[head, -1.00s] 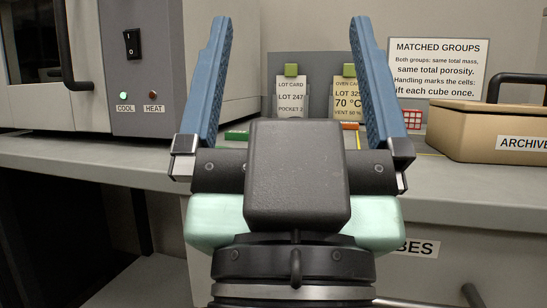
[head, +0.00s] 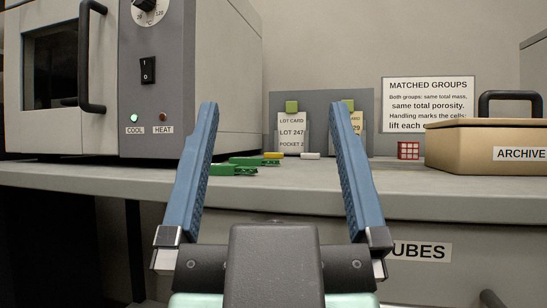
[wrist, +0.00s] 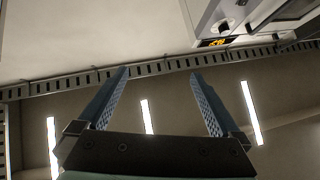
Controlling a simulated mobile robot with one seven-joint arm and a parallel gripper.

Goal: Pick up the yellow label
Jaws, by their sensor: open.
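A small flat yellow piece (head: 273,155) lies on the bench at the foot of the board, between green pieces and a white piece. A pale yellow card (head: 357,125) stands in the board's right pocket, partly hidden by my right finger. I cannot tell for sure which of the two is the yellow label. My gripper (head: 272,104) is open and empty, with its blue fingers pointing up in front of the bench. The fingers frame the white lot card and the small yellow piece, touching neither. In the wrist view, my gripper (wrist: 160,72) shows nothing between its fingers.
Green pieces (head: 233,169) and a white piece (head: 310,155) lie on the bench (head: 450,178). A white lot card (head: 291,133) stands in the left pocket. A grey oven (head: 190,80) stands at left. A red lattice cube (head: 408,150) and a tan archive box (head: 480,145) are at right.

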